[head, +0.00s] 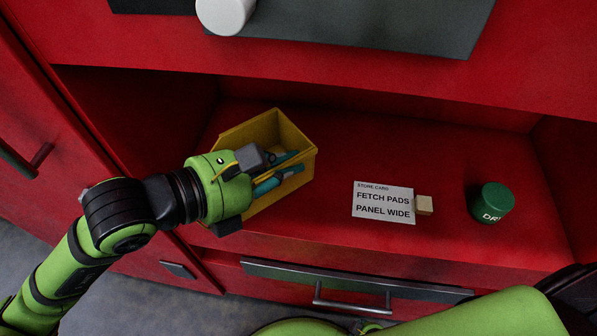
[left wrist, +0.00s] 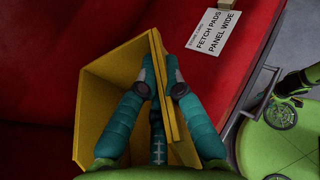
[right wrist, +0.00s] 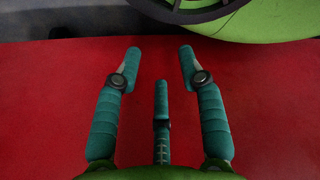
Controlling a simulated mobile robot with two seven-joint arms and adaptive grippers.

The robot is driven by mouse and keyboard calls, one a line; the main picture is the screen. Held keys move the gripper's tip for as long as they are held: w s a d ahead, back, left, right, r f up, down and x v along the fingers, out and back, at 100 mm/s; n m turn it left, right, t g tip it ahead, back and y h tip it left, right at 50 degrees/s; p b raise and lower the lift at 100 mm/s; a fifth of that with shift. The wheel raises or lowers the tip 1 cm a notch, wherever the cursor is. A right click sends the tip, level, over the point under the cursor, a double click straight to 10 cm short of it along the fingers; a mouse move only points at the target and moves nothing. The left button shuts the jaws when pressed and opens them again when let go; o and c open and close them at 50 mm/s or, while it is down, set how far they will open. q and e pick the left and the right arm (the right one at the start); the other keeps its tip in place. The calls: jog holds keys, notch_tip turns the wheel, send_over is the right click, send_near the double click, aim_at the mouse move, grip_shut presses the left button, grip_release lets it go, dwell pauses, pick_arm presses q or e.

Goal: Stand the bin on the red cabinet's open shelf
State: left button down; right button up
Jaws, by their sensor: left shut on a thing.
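The yellow bin (head: 298,133) is at the left part of the red cabinet's open shelf (head: 345,130), near its front edge. I cannot tell whether its base touches the shelf. My left gripper (head: 275,180) is shut on the bin's near wall; the left wrist view shows the teal fingers (left wrist: 160,88) on both sides of the wall of the bin (left wrist: 98,100). The gripper hides part of the bin. My right gripper (right wrist: 158,65) is open and empty above a red surface (right wrist: 50,100); its fingers are out of the head view.
A white store card (head: 383,203) leans by a small wooden block (head: 424,205) right of the bin. A green container (head: 491,203) stands farther right. A dark mat (head: 370,30) and white cylinder (head: 225,14) are on the top above. A drawer handle (head: 350,304) is below.

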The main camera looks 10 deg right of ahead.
aim_at(294, 148)
pick_arm(q)
jog(key=shift+w+d+f+b, duration=0.2)
jog(key=shift+w+f+b, duration=0.1)
jog(key=shift+f+b, duration=0.15)
jog(key=shift+w+d+f+p, duration=0.2)
jog(key=shift+w+d+p, duration=0.05)
jog(key=shift+w, duration=0.25)
jog(key=shift+w+d+f+p, duration=0.2)
jog(key=shift+w+p, duration=0.05)
jog(key=shift+w, duration=0.25)
jog(key=w, duration=0.1)
jog(key=w+d+f, duration=0.2)
jog(key=shift+w+f, duration=0.15)
jog(key=shift+w, duration=0.1)
jog(key=shift+w+d+f, duration=0.1)
jog(key=shift+w+f, duration=0.1)
notch_tip(294, 148, down, 3)
jog(key=shift+f, duration=0.5)
pick_arm(e)
jog(key=shift+w+a+f+t, duration=0.1)
jog(key=shift+w+f+t, duration=0.05)
jog(key=shift+w, duration=0.5)
jog(key=shift+w+a+f+t, duration=0.1)
jog(key=shift+w+t, duration=0.05)
jog(key=shift+w, duration=0.45)
pick_arm(q)
jog(key=shift+f, duration=0.1)
pick_arm(e)
jog(key=shift+f, duration=0.1)
